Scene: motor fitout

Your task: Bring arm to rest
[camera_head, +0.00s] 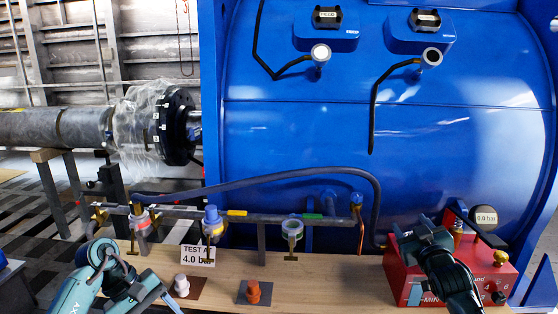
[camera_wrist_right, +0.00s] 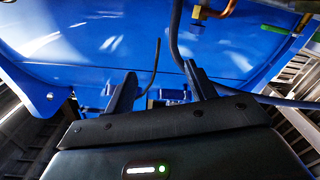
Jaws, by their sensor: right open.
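My right gripper (camera_head: 418,232) is in front of the red box (camera_head: 400,282) at the right of the bench, over its top left part in the head view. In the right wrist view my right gripper (camera_wrist_right: 162,82) shows two dark fingers spread apart with nothing between them. Beyond them are the blue tank (camera_wrist_right: 100,45) and a dark hose (camera_wrist_right: 177,35). My left arm comes in at the lower left of the head view. My left gripper (camera_head: 148,290) is low over the bench's left end, and its jaw opening is not clear.
The wooden bench (camera_head: 330,275) carries an orange fitting (camera_head: 253,291) and a white fitting (camera_head: 182,286) on dark pads. A pipe manifold (camera_head: 270,218) with valves runs behind, beside the "TEST A 4.0 bar" sign (camera_head: 198,256). The blue tank (camera_head: 300,130) fills the back.

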